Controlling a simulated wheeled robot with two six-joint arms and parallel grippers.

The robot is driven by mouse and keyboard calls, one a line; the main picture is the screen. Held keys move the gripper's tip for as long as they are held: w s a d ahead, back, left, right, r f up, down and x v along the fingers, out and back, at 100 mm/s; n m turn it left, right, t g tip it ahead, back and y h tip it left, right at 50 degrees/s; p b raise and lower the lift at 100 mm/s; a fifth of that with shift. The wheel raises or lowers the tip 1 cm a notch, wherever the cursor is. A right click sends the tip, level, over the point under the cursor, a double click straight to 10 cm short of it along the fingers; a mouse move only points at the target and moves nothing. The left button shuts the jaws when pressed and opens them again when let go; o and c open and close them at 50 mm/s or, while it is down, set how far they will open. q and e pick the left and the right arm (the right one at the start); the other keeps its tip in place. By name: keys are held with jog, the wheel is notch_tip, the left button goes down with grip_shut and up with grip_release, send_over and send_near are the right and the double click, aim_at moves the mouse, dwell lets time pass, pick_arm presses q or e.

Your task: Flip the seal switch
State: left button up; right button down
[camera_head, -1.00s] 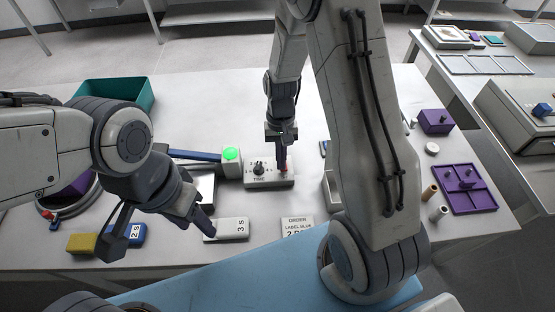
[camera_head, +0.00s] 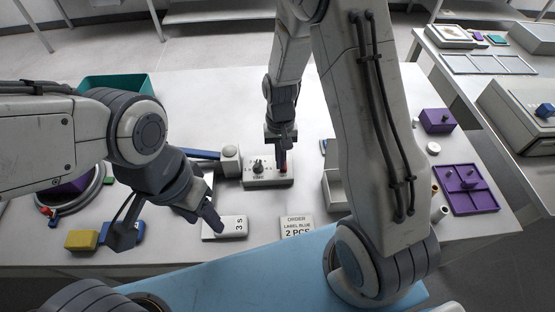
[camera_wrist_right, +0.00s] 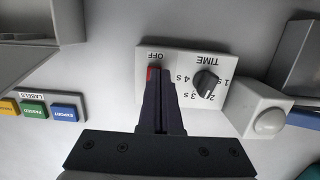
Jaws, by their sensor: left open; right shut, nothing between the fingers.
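The white control box (camera_head: 262,181) has a black TIME knob (camera_wrist_right: 205,82) and a red switch (camera_wrist_right: 151,73) beside the word OFF. My right gripper (camera_wrist_right: 160,82) is shut and empty. Its fingertips are at the red switch and hide most of it, so I cannot tell which way the switch stands. In the head view my right gripper (camera_head: 282,168) points down over the box's right end. The round lamp (camera_wrist_right: 270,122) beside the box is unlit.
A blue bar (camera_head: 198,154) extends left from the lamp housing. Blue (camera_head: 132,231) and yellow (camera_head: 82,240) blocks lie at front left. An order card (camera_head: 297,226) lies in front of the box. A grey open bin (camera_head: 333,190) stands right of it. Purple parts (camera_head: 467,203) lie further right.

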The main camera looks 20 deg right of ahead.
jog(key=shift+w+d+r, duration=0.2)
jog(key=shift+w, duration=0.4)
jog(key=shift+r+p, duration=0.3)
jog(key=shift+p, duration=0.2)
jog(key=r+p, duration=0.3)
jog(key=shift+s+a+r, duration=0.15)
jog(key=shift+s+r, duration=0.2)
jog(key=shift+r, duration=0.05)
notch_tip(320, 180, up, 9)
jog(key=s+b, duration=0.1)
jog(key=s, duration=0.1)
jog(key=shift+a+r+b, duration=0.15)
jog(key=shift+a+b, duration=0.05)
jog(key=shift+b, duration=0.1)
